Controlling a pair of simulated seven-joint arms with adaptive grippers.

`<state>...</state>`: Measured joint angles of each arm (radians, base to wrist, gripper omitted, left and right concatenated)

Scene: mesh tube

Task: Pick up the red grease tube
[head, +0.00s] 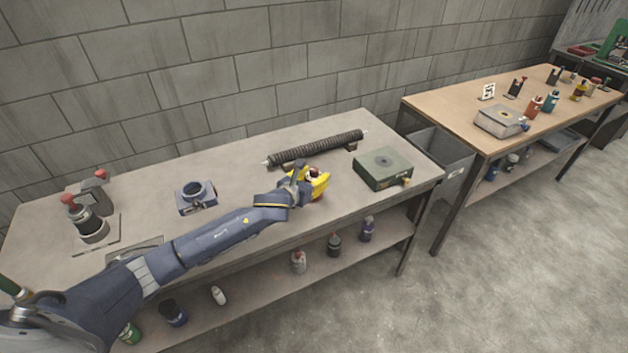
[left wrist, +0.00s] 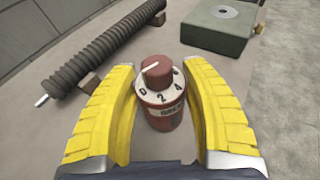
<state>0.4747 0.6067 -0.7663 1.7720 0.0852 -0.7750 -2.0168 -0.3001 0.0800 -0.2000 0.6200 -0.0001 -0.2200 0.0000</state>
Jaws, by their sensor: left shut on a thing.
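The red grease tube (left wrist: 162,92) is a short red cylinder with a knob and a pale dial ring with numbers on top. It stands upright between the yellow fingers of my left gripper (left wrist: 162,110) in the left wrist view. In the head view, my left gripper (head: 315,183) is over the front right part of the near workbench (head: 240,170), and a small red bit of the tube (head: 314,172) shows between the fingers. The gripper is shut on the tube. My right gripper is not in view.
A dark ribbed roller (head: 316,148) lies behind the gripper, and a green box (head: 383,168) stands to its right. A grey round-topped device (head: 196,196) and a red-topped device (head: 90,225) stand to the left. A second workbench (head: 450,106) is at the right.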

